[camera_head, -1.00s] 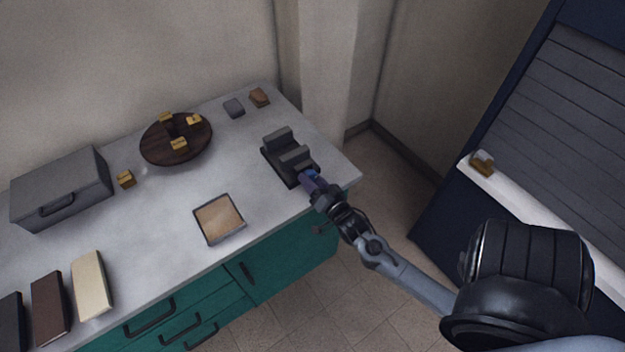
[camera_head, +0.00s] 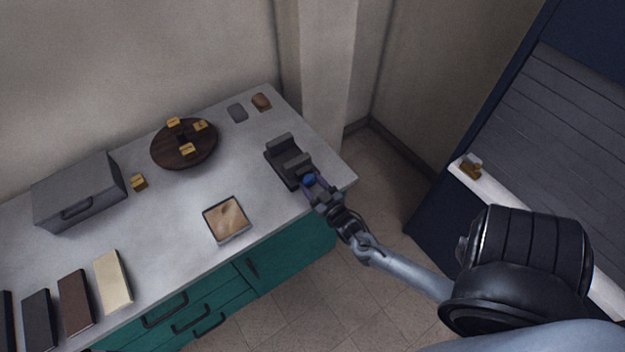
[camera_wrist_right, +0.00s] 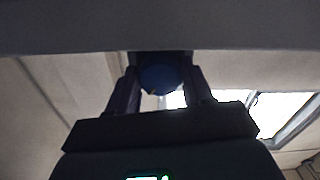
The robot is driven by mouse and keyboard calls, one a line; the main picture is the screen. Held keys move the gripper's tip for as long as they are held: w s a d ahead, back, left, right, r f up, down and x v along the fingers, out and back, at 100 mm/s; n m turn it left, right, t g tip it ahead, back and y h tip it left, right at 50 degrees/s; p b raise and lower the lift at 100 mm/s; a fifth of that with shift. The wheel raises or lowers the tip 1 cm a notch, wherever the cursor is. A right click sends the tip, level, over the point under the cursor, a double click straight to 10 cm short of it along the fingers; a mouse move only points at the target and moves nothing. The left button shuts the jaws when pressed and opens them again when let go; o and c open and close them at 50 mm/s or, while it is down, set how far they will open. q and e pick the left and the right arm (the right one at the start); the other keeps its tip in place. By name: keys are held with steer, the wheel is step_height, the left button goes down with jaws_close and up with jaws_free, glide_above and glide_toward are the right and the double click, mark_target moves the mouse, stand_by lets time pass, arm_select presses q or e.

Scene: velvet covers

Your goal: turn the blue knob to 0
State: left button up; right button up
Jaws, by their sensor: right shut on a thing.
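The blue knob (camera_head: 308,181) is on the near right side of a dark device (camera_head: 284,168) at the counter's right end. In the right wrist view the round blue knob (camera_wrist_right: 160,78) sits between my two fingers, with a small reddish mark low on its face. My right gripper (camera_head: 313,187) is at the device and shut on the knob; its fingers also show in the wrist view (camera_wrist_right: 160,90). Any scale or number around the knob is too dark to read. My left gripper is not in view.
On the grey counter (camera_head: 185,235) are a grey box (camera_head: 80,190), a round wooden tray (camera_head: 165,156) with yellow blocks, a shallow square tray (camera_head: 227,219) and several book-like slabs. A dark blue shuttered cabinet with a white ledge (camera_head: 535,222) stands at right.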

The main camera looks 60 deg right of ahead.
steer(key=n+p, duration=0.3)
steer(key=n, duration=0.2)
steer(key=shift+r, duration=0.15)
steer(key=shift+n+p, duration=0.35)
steer(key=shift+n, duration=0.55)
steer(key=o, duration=1)
steer(key=shift+o, duration=0.2)
steer(key=shift+s, duration=0.1)
